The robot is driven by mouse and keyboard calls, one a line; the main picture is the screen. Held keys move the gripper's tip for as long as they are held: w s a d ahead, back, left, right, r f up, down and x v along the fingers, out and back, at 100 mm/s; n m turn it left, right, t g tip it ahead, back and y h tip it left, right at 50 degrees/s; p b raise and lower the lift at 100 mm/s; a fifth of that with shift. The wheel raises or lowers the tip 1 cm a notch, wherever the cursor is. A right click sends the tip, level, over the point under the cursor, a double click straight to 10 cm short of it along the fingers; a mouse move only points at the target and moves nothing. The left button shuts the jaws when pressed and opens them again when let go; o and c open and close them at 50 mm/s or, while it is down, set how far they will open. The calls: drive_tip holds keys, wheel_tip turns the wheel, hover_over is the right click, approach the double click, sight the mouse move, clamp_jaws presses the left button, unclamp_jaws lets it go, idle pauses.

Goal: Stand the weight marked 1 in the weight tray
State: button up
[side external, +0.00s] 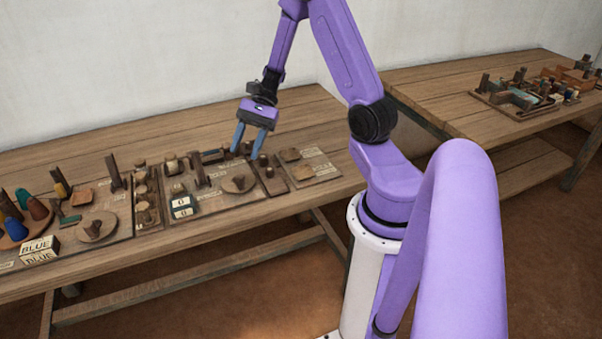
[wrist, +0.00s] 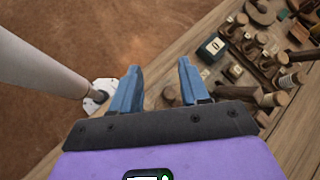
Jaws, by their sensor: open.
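My gripper (side external: 247,153) is open, pointing down over the right part of the near table. Its two blue fingers show apart with nothing between their tips in the wrist view (wrist: 160,66). Small dark round-topped pieces (side external: 263,160) stand just right of the fingers, on a narrow dark tray (side external: 275,187); these look like weights in a tray, but I cannot read any mark. Which one is marked 1 I cannot tell. The fingers partly hide the pieces behind them. Short brown cylinders (wrist: 234,73) also show right of the fingers in the wrist view.
A round disc with a knob (side external: 238,184) and a block showing 0 (side external: 185,212) lie left of the narrow tray. Flat brown pieces (side external: 302,172) lie right of it. The front table edge is clear.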

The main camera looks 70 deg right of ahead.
drive_tip(key=s+a+r+n+h, duration=0.4)
drive_tip(key=s+a+n, duration=0.3)
drive_tip(key=s+n, duration=0.3)
drive_tip(key=s+a+r+n+h, duration=0.3)
drive_tip(key=s+a+n+h, duration=0.3)
drive_tip(key=n, duration=1.1)
drive_tip(key=s+a, duration=0.2)
drive_tip(key=s, duration=0.2)
drive_tip(key=shift+r+n+g, duration=0.3)
drive_tip(key=shift+r+n, duration=0.1)
